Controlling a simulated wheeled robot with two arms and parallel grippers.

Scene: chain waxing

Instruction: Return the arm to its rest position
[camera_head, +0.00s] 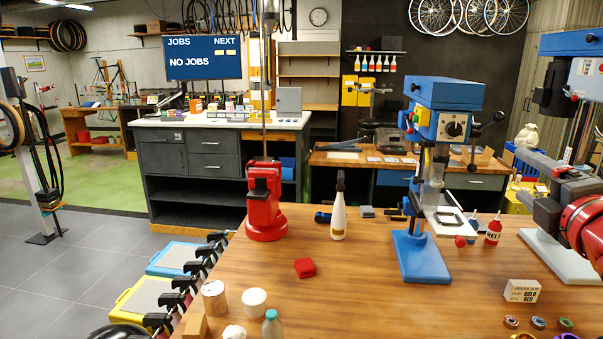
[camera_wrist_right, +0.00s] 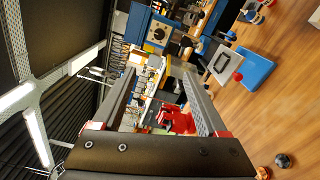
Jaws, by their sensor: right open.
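My right gripper (camera_head: 535,168) is at the right edge of the head view, raised above the table, with its red-jointed arm behind it. Its grey finger points left and away. In the right wrist view the two long fingers (camera_wrist_right: 164,98) stand wide apart with nothing held between them. The red stand (camera_wrist_right: 178,120) shows beyond them in the background. My left arm and gripper are not in view.
The wooden table (camera_head: 330,300) holds a blue drill press (camera_head: 422,255), a red stand (camera_head: 264,205), a white bottle (camera_head: 338,218), a red block (camera_head: 305,268) and a small box (camera_head: 522,291). A second blue machine (camera_head: 572,42) stands by my right arm. The front middle is bare.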

